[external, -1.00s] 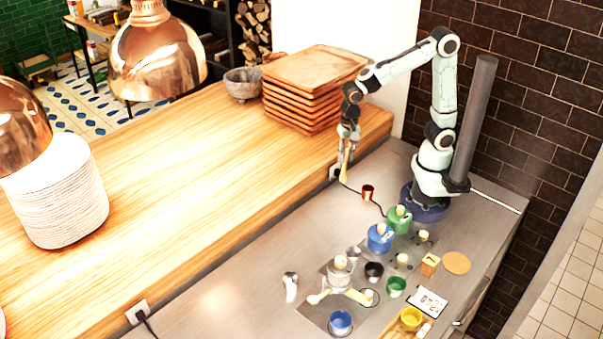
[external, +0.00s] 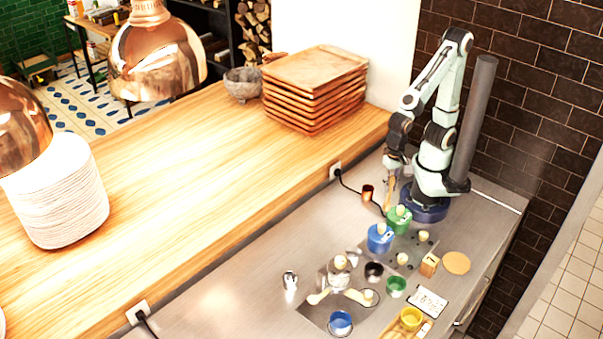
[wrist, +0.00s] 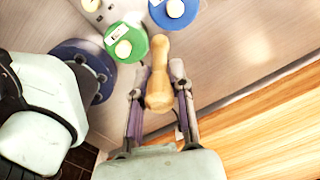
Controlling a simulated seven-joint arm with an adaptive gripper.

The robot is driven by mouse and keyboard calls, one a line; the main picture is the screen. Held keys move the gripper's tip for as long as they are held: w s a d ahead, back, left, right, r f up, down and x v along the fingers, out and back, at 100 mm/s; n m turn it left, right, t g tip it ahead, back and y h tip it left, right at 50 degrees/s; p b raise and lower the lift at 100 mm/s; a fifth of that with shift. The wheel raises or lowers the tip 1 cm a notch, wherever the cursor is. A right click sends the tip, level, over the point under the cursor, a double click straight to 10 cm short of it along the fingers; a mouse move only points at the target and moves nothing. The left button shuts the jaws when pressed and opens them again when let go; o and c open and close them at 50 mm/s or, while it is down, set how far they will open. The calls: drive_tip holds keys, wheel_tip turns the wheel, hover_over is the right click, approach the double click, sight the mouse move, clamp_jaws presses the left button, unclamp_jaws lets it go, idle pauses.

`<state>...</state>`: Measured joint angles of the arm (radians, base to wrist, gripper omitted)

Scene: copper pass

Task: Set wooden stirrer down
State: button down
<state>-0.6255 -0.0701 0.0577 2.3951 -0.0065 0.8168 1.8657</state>
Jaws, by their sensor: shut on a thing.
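My gripper (external: 392,175) is shut on the wooden stirrer (external: 388,196) and holds it hanging down close in front of my base. In the wrist view my gripper (wrist: 158,80) has its two fingers on either side of the stirrer (wrist: 160,88), a pale wooden piece with a rounded, thicker end towards the camera. In the external view the stirrer's lower end is near the green canister (external: 399,222); I cannot tell whether it touches the steel worktop (external: 250,270).
A copper cup (external: 367,192) stands just left of the stirrer, by a black cable. A blue canister (external: 380,238) and several small pots stand in front. The raised wooden counter (external: 200,170) runs along the left. Steel worktop at the front left is mostly clear.

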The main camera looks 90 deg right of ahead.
drive_tip(key=shift+w+a+f, duration=1.35)
drive_tip(key=shift+w+f, duration=0.3)
drive_tip(key=shift+f, duration=0.35)
drive_tip(key=shift+w+a+f, duration=1.35)
drive_tip(key=shift+w+f, duration=0.3)
drive_tip(key=shift+f, duration=0.4)
drive_tip(key=shift+w+a+f, duration=1.35)
drive_tip(key=shift+w+f, duration=0.3)
drive_tip(key=shift+f, duration=0.35)
drive_tip(key=shift+f, duration=0.15)
drive_tip(key=c, duration=1)
unclamp_jaws()
drive_tip(key=shift+c, duration=0.2)
